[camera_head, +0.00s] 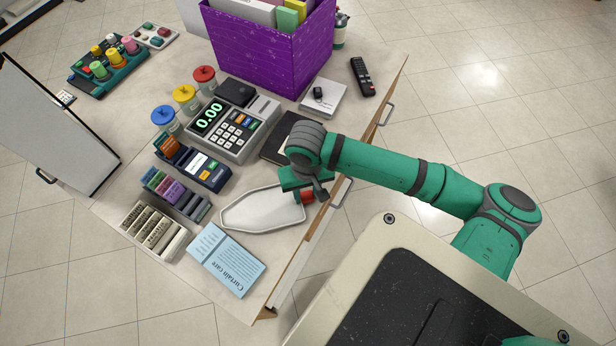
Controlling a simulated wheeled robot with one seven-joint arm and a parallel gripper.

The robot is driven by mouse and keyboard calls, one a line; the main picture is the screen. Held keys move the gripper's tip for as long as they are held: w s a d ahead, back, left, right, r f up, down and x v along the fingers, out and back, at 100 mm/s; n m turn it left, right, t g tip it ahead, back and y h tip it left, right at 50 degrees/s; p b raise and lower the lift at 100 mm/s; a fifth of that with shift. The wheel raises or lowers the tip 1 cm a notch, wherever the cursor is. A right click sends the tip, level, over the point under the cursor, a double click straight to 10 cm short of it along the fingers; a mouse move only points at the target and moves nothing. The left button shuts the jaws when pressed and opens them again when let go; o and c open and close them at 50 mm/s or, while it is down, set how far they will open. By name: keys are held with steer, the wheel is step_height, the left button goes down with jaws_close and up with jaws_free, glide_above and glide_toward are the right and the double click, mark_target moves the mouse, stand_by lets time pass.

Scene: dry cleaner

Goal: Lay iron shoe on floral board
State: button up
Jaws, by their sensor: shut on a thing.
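The pale, boat-shaped iron shoe (262,210) has a raised rim and a pointed end towards the left. It is over the front part of the counter, and I cannot tell whether it touches the top. My gripper (304,193) is at its right end, pointing down and shut on it. The wrist and fingers hide the exact grip. A small red part (308,197) shows beside the fingers; I cannot tell whether it belongs to the shoe. I can make out no board with a floral pattern in this view.
A purple box (268,45) and a remote (362,77) are farther back. A white panel (55,125) stands at left.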

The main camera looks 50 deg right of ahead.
steer(key=shift+s, duration=0.2)
steer(key=o, duration=1)
steer(key=shift+o, duration=0.2)
steer(key=shift+w, duration=0.1)
steer(key=shift+r, duration=0.1)
